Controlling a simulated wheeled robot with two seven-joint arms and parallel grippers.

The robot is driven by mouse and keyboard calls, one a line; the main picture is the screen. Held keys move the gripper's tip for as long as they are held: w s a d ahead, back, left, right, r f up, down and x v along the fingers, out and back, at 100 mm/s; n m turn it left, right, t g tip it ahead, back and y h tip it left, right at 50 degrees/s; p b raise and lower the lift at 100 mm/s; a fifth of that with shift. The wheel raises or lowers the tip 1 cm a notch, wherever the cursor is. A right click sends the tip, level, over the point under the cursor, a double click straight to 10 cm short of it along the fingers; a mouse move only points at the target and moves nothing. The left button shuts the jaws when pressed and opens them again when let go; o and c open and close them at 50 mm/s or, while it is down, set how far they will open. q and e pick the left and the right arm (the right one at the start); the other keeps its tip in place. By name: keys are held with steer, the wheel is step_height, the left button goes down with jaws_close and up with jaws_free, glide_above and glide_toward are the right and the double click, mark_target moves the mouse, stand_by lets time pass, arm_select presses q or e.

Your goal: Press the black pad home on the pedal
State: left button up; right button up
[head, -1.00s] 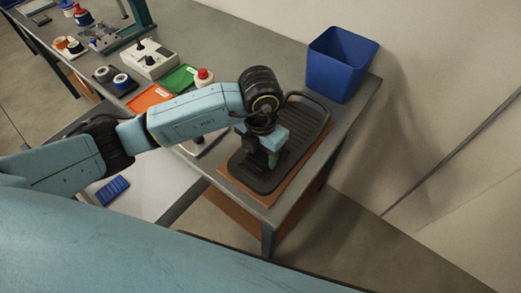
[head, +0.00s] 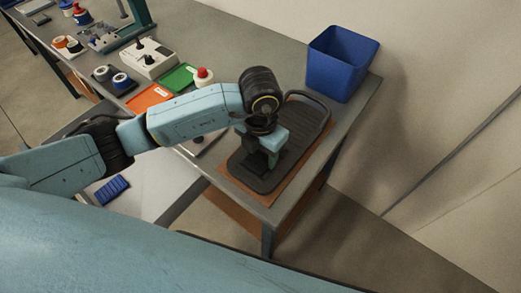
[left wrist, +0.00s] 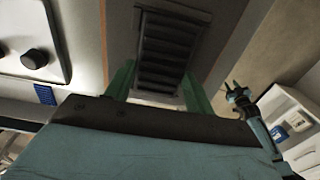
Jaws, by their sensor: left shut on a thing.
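The black pedal (head: 312,120) lies on a brown mat (head: 291,186) at the table's right corner, its loop-shaped end toward the blue bin. My left gripper (head: 272,158) points down over the pedal's near half. In the left wrist view a ribbed black pad (left wrist: 163,55) shows between the two green fingers of my left gripper (left wrist: 160,92), which is shut on it. The contact between pad and pedal is hidden by the hand. At the right of the left wrist view, my right gripper (left wrist: 240,95) appears small, away from the pedal; its jaw state is unclear.
A blue bin (head: 341,64) stands behind the pedal. Left of it are a green tray (head: 179,78), an orange tray (head: 150,97), a white control box (head: 149,60) and several small parts. The table's front and right edges are close to the pedal.

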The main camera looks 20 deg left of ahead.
arm_select(q)
steer(key=shift+f, duration=0.35)
stand_by(0.4)
steer(key=o, duration=1.1)
steer(key=shift+r, duration=0.1)
step_height(320, 180, up, 13)
steer(key=shift+r, duration=0.1)
